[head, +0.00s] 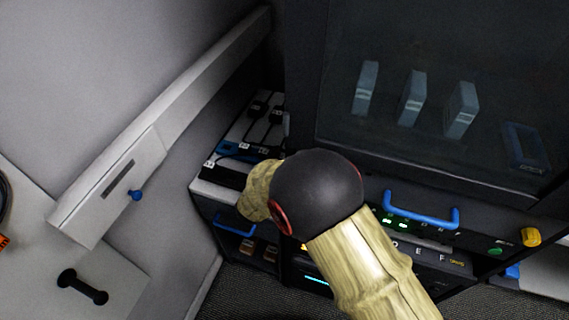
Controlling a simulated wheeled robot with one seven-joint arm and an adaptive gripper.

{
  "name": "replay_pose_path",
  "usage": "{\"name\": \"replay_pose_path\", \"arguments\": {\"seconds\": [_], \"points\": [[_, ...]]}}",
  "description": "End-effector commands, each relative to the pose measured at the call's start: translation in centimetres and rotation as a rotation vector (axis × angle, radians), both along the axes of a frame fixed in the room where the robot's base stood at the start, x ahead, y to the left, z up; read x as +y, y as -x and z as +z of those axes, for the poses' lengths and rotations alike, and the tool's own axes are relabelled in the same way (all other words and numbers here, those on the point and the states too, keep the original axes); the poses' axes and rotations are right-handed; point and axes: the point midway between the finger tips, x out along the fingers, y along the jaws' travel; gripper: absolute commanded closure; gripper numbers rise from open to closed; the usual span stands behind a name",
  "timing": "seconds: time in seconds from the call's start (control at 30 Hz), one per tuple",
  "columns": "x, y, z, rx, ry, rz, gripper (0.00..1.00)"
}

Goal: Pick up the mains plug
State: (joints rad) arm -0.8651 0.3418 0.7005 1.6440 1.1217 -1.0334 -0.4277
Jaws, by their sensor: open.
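Several dark connectors with cables lie on a white shelf top (238,131) left of the dark cabinet in the head view. Two dark connectors (258,107) are at the back with leads running forward. A blue connector (230,148) and a black connector (209,168) with a white label lie nearer the front. They are too small to tell which is the mains plug. My arm crosses the middle of the view and covers the right front of the shelf. My gripper itself does not show; it is hidden behind my arm or outside the view.
A dark cabinet with a glass front (430,110) stands right of the shelf, with a blue handle (421,207) below the glass. Below the shelf is an open bay with another blue handle (236,225). A light panel with a black handle (82,287) is at lower left.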

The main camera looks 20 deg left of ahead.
Motion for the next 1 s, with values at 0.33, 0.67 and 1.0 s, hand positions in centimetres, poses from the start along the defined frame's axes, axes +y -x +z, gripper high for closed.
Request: {"name": "replay_pose_path", "arguments": {"seconds": [0.33, 0.67, 1.0], "points": [[0.03, -0.3, 0.02, 0.0, 0.0, 0.001, 0.65], [0.02, -0.29, 0.01, 0.0, 0.0, 0.001, 0.84], [0.02, -0.29, 0.02, 0.0, 0.0, 0.001, 0.96]]}}
